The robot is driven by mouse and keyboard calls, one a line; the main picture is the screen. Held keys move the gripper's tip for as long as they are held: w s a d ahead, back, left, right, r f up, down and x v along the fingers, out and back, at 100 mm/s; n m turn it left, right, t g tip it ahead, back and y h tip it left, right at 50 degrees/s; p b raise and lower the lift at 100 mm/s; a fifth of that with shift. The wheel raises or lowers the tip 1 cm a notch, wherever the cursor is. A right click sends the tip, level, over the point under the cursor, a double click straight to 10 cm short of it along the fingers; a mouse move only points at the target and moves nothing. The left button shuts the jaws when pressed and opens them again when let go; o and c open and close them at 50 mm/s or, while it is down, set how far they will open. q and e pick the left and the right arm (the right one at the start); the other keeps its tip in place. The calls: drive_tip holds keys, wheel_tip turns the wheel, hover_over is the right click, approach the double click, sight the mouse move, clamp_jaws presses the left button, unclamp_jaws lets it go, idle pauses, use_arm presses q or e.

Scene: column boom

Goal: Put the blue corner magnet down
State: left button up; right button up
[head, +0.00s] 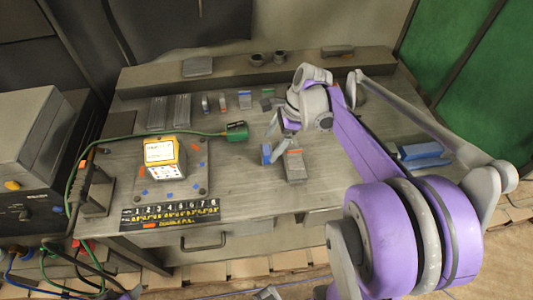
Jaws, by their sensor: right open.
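A small blue piece (266,154), which looks like the blue corner magnet, is on the grey workbench (240,182), just left of a grey block with an orange mark (295,166). My right gripper (277,138) is open just above and beside the blue piece. Its fingers are small and partly hidden by its own wrist, so I cannot tell if they touch the piece. My left gripper is not in view.
A plate (195,190) holds a white and yellow box (163,158). A green cable connector (237,130) lies behind it. Small blocks (245,100) line the back. A blue-topped block (420,151) lies at right. The bench front right of the number strip (170,215) is clear.

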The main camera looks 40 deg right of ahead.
sight(267, 149)
drive_tip(key=x, duration=0.4)
drive_tip(key=shift+w+a, duration=0.15)
drive_tip(key=shift+a, duration=0.05)
clamp_jaws()
